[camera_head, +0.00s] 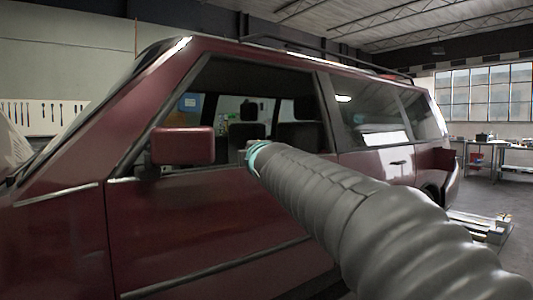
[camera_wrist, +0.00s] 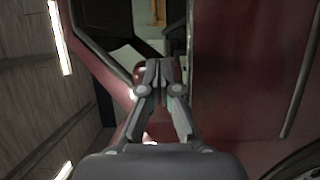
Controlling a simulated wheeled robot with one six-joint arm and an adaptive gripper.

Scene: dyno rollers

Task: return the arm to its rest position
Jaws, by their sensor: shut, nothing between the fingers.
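My arm (camera_head: 340,205), in a grey ribbed sleeve, reaches from the lower right of the head view toward the side of a dark red car (camera_head: 230,215). It ends at a teal ring beside the open-looking front window (camera_head: 270,110), just right of the door mirror (camera_head: 183,146). Little of my gripper shows there past the ring. In the wrist view my gripper (camera_wrist: 161,72) has its two fingers together, with nothing between them. They point toward the window area, and red bodywork (camera_wrist: 235,75) fills the right. Whether the fingertips touch the car cannot be told.
The car takes up most of the head view. A workbench (camera_head: 500,147) stands at the far right below a large window (camera_head: 486,93). A low metal piece (camera_head: 480,222) lies on the floor behind the car. A tool board (camera_head: 45,115) hangs at the left.

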